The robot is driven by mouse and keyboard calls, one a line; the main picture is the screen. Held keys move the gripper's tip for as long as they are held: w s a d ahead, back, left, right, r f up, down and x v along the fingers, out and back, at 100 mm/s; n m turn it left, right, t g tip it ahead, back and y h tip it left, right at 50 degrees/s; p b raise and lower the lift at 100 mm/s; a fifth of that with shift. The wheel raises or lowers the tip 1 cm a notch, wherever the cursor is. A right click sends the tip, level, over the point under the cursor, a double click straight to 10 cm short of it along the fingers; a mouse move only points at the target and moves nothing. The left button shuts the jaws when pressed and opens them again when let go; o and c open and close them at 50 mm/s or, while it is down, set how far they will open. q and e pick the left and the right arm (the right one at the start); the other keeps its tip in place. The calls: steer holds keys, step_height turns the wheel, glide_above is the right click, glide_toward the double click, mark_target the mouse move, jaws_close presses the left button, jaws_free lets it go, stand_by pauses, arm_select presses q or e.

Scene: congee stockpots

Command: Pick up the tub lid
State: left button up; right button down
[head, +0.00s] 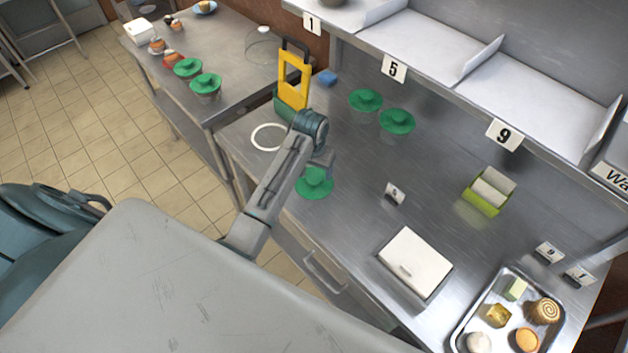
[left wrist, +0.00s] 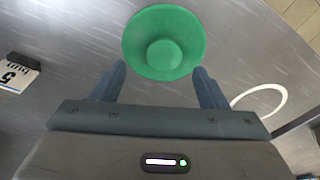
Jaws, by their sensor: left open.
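A round green lid (head: 315,183) with a raised knob is on the steel counter near its front edge. In the left wrist view the green lid (left wrist: 163,25) is at the top centre, with its knob facing me. My left gripper (head: 322,162) is beside the lid in the head view. In the left wrist view my left gripper (left wrist: 159,75) is open and empty, its fingertips near the lid's lower edge on either side. I cannot tell whether they touch it. Whether a tub is under this lid is hidden. My right gripper is not in view.
Two green-lidded tubs (head: 397,121) stand farther back. A white ring (head: 268,137) and a yellow grater-like thing (head: 294,78) are left of my arm. A small number card (head: 395,194), white box (head: 415,262) and food tray (head: 510,310) are to the right.

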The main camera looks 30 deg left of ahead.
mark_target(314, 179)
arm_select(q)
steer(key=shift+a+f+p, duration=0.1)
steer(key=shift+f+p, duration=0.2)
steer(key=f, duration=0.1)
steer(key=f+p, duration=0.1)
steer(key=f, duration=0.1)
steer(key=shift+w+a+p, duration=0.2)
steer(key=shift+w+p, duration=0.05)
steer(key=shift+p, duration=0.05)
steer(key=shift+w+f, duration=0.15)
steer(key=shift+f, duration=0.6)
steer(key=c, duration=1)
